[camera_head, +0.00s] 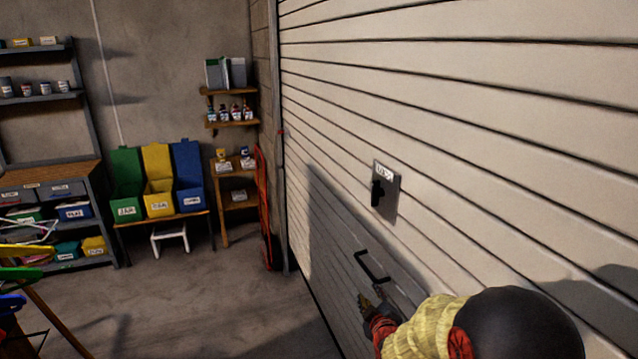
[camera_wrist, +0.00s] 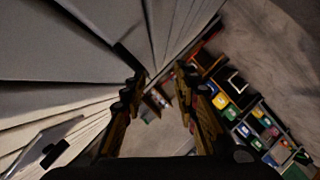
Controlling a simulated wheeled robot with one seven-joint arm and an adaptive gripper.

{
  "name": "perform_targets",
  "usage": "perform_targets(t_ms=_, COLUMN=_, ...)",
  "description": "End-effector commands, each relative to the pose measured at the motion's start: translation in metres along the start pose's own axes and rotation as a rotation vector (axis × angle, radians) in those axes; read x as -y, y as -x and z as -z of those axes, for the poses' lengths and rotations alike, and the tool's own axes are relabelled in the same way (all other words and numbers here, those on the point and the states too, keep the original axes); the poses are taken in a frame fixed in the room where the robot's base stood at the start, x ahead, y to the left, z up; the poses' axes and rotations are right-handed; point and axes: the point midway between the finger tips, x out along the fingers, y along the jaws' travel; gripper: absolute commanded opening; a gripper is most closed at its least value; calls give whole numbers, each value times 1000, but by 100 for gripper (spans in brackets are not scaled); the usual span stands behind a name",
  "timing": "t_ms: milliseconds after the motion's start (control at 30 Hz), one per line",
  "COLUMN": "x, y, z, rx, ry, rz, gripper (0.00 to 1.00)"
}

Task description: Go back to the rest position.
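My gripper (camera_head: 369,302) is at the lower middle right in the head view, close in front of the white slatted garage door (camera_head: 450,110). It is just below the door's black bar handle (camera_head: 372,268); I cannot tell whether it touches the door. In the wrist view my gripper (camera_wrist: 160,77) shows two brown-and-black fingers spread apart with a gap between them. Nothing is held between them. My arm, with a yellow section and a dark round joint, fills the lower right of the head view.
A lock plate with a black handle (camera_head: 378,192) sits on the door. Green, yellow (camera_head: 159,203) and blue bins stand on a bench by the back wall, beside a shelf unit (camera_head: 50,170) and a red hand truck (camera_head: 265,205). The floor (camera_head: 210,300) in the middle is clear.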

Motion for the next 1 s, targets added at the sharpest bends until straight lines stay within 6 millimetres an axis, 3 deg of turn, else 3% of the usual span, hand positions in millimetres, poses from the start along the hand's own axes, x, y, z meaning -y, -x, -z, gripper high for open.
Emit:
perform_targets(t_ms=133, x=62, y=20, z=-48, rx=186, ry=-167, rz=203, gripper=30)
perform_targets(t_ms=200, x=80, y=41, z=-63, rx=286, ry=-254, rz=286, gripper=30)
perform_targets(t_ms=333, x=93, y=94, z=-72, rx=463, ry=-401, rz=395, gripper=30)
perform_targets(t_ms=467, x=90, y=160, z=-71, rx=633, ry=-532, rz=462, gripper=30)
perform_targets(t_ms=700, x=59, y=305, z=-51, rx=884, ry=-726, rz=489, gripper=30)
perform_targets(t_ms=800, x=45, y=358, z=-42, rx=928, ry=-776, rz=474, gripper=30)
perform_targets(t_ms=900, x=31, y=400, z=-33, rx=920, ry=-802, rz=452, gripper=30)
perform_targets(t_ms=1000, x=14, y=424, z=-22, rx=852, ry=-813, rz=418, gripper=30)
